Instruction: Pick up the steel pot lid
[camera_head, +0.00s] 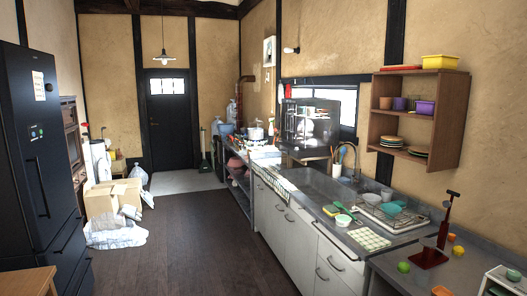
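A pale, steel-looking pot (256,135) stands on the far part of the counter along the right wall. It is small and far off, and I cannot tell whether a lid is on it. I cannot make out a steel pot lid for certain anywhere else in view. Neither of my grippers is in view.
The dark wooden floor (165,250) is clear in the middle. A counter with a sink (325,188) runs along the right, with bowls, a dish rack and a red stand (428,257). A black fridge (40,150) and cardboard boxes (110,200) stand left.

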